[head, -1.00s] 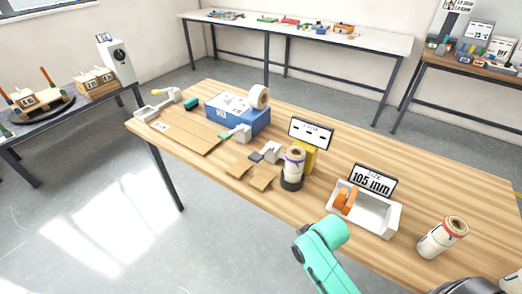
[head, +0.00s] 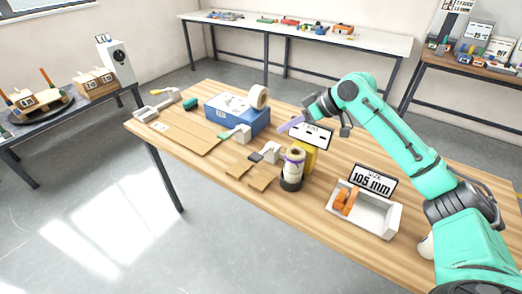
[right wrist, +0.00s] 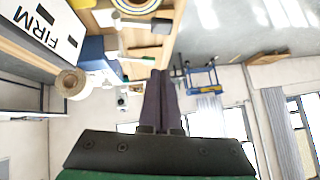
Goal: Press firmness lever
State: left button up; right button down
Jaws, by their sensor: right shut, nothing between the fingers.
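My right gripper (head: 288,126) is shut and empty, with dark purple fingers. It is in the air just left of the sign (head: 311,133) on the yellow stand (head: 309,158). In the right wrist view the shut fingers (right wrist: 160,75) point up the picture, and the sign reading FIRM (right wrist: 47,27) is at upper left. Small levers on white blocks stand on the table: a dark grey one (head: 256,157) and a green-tipped one (head: 226,135). I cannot tell which is the firmness lever or whether the fingers touch anything. My left gripper is out of view.
A banded roll (head: 294,160) stands upright on a dark base before the yellow stand. A blue box (head: 250,119) with a tape roll (head: 259,97), cardboard sheets (head: 185,132) and a white tray (head: 378,215) with orange pieces lie on the wooden table. The front-left floor is clear.

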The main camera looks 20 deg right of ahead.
jog(key=p, duration=0.3)
send_over(253, 154)
jog(key=s+d, duration=0.1)
jog(key=d, duration=0.2)
jog(key=f, duration=0.6)
jog(key=shift+s+a+f, duration=0.15)
jog(key=shift+a+f, duration=0.1)
jog(key=shift+f, duration=0.15)
jog(key=f, duration=0.2)
jog(key=f+p, duration=0.1)
jog(key=shift+s+a, duration=0.15)
jog(key=shift+s, duration=0.1)
jog(key=shift+s+f, duration=0.1)
jog(key=shift+f, duration=0.45)
jog(key=shift+f, duration=0.1)
